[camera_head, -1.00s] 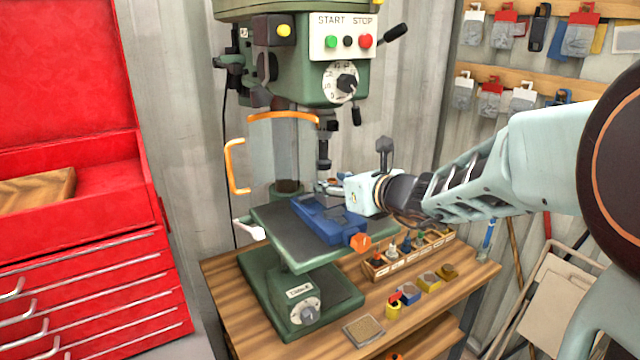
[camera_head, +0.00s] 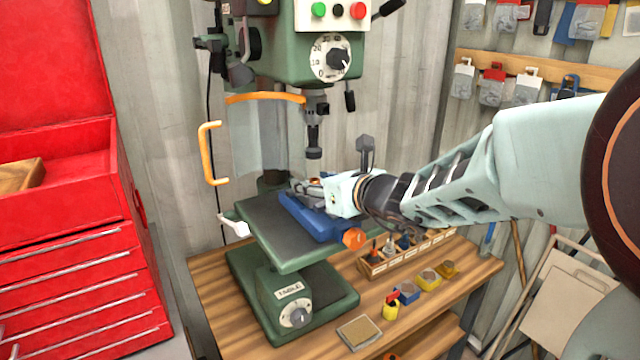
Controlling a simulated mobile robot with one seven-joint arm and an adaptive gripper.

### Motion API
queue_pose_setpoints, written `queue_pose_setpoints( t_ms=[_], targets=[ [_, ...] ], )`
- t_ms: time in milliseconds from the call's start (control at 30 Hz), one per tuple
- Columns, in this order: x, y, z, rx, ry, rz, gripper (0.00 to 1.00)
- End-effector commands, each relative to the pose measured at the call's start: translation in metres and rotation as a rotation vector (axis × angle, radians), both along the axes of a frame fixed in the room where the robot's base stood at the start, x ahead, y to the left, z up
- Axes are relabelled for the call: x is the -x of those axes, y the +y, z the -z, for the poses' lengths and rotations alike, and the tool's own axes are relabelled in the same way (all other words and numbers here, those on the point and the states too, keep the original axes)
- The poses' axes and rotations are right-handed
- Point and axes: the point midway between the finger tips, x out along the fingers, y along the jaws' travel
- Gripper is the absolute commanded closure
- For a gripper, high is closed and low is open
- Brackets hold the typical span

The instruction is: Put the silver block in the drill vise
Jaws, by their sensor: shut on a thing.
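The blue drill vise (camera_head: 335,228) with an orange handle knob (camera_head: 355,238) sits on the dark table of the green drill press (camera_head: 330,65). My gripper (camera_head: 312,190) reaches in from the right and is low over the far part of the vise, below the drill chuck. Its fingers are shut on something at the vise. The silver block itself cannot be clearly made out; my gripper and the vise hide it, and I cannot tell whether it touches the vise jaws.
The clear guard with an orange frame (camera_head: 265,98) stands open left of the chuck. A wooden rack (camera_head: 380,265) of small tools and several small coloured blocks lie on the bench (camera_head: 215,290) at the right. A red tool cabinet (camera_head: 75,235) stands at the left.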

Motion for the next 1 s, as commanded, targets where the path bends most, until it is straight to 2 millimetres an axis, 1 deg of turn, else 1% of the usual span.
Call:
queue_pose_setpoints(
  t_ms=[100, 233, 267, 400, 667, 1000],
  targets=[
    [-0.0004, 0.0002, -0.0024, -0.001, -0.003, 0.0, 0.93],
    [-0.0005, 0.0001, 0.0018, -0.001, -0.003, 0.0, 0.93],
    [-0.0002, -0.0002, 0.0028, 0.0, -0.001, 0.0, 0.56],
    [-0.0002, -0.0003, 0.0016, -0.001, -0.001, 0.0, 0.41],
    [-0.0003, -0.0003, 0.0015, -0.001, -0.001, 0.0, 0.4],
    [-0.0035, -0.0044, -0.0068, -0.001, -0.001, 0.0, 0.4]
  ],
)
